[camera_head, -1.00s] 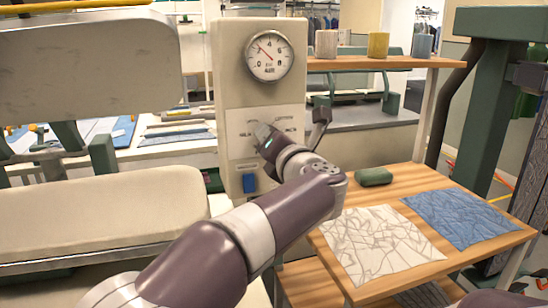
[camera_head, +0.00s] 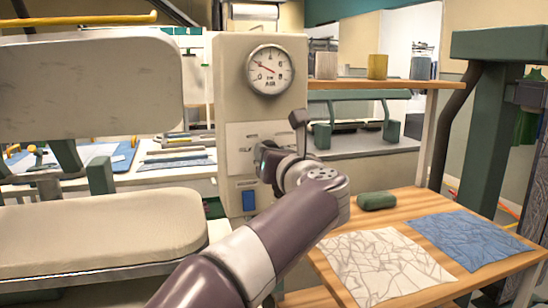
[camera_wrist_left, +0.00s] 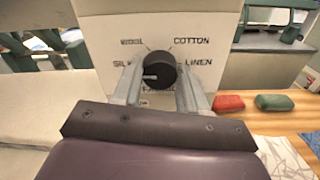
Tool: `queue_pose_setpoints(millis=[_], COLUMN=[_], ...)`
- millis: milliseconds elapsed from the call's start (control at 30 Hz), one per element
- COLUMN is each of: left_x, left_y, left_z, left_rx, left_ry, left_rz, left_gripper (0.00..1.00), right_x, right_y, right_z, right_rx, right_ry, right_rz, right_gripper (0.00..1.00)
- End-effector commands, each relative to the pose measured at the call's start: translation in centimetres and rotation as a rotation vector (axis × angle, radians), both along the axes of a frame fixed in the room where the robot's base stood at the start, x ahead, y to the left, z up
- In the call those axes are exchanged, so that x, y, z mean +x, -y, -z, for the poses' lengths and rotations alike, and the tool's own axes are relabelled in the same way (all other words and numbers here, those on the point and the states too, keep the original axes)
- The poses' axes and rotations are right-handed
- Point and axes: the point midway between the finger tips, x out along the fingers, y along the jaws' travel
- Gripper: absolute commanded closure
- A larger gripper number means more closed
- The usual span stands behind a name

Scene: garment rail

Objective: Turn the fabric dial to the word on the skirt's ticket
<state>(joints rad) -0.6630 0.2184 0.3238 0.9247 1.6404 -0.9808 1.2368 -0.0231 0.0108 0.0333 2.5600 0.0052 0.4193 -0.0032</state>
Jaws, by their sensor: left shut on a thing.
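The fabric dial (camera_wrist_left: 158,72) is a round black knob on a cream panel, ringed by the words WOOL, COTTON, SILK and LINEN. Its pale mark points left, towards SILK. My left gripper (camera_wrist_left: 158,88) has one finger on each side of the knob and is shut on it. In the head view my left gripper (camera_head: 263,160) is at the panel of the cream machine column (camera_head: 228,100) and hides the dial. The skirt and its ticket cannot be made out. My right gripper is not in view.
A gauge (camera_head: 270,69) and a blue switch (camera_head: 249,200) are on the column. A padded press (camera_head: 100,225) stands left. A wooden table (camera_head: 400,205) at right holds white cloth (camera_head: 380,265), blue cloth (camera_head: 468,238) and a green pad (camera_head: 376,201). The wrist view adds a red pad (camera_wrist_left: 228,104).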

Motion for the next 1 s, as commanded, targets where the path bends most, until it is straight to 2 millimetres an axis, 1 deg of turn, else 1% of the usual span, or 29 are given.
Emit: queue_pose_setpoints(millis=[300, 333, 400, 667, 767, 867, 1000], left_x=[0.0, 0.0, 0.0, 0.0, -0.8, -2.8, -6.6], left_y=[0.0, 0.0, 0.0, 0.0, 0.3, 1.0, 2.3], left_z=[0.2, 0.2, 0.2, 0.1, 0.1, 0.2, 0.1], left_rx=[0.000, 0.000, 0.000, 0.001, 0.000, 0.001, 0.001], left_ry=[-0.003, -0.003, -0.003, -0.001, 0.000, -0.001, -0.001], left_rz=[0.000, 0.000, 0.000, 0.000, 0.002, 0.004, 0.006], left_gripper=[0.88, 0.51, 0.32, 0.32, 0.32, 0.32, 0.32], right_x=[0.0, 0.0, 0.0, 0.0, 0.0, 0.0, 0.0], right_y=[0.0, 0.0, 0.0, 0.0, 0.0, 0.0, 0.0], right_z=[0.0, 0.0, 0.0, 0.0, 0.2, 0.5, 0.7], right_rx=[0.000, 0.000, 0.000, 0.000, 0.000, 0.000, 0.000], right_ry=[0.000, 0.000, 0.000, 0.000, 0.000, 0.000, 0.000], right_rz=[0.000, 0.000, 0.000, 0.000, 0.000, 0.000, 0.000], right_gripper=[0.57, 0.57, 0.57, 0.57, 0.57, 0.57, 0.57])
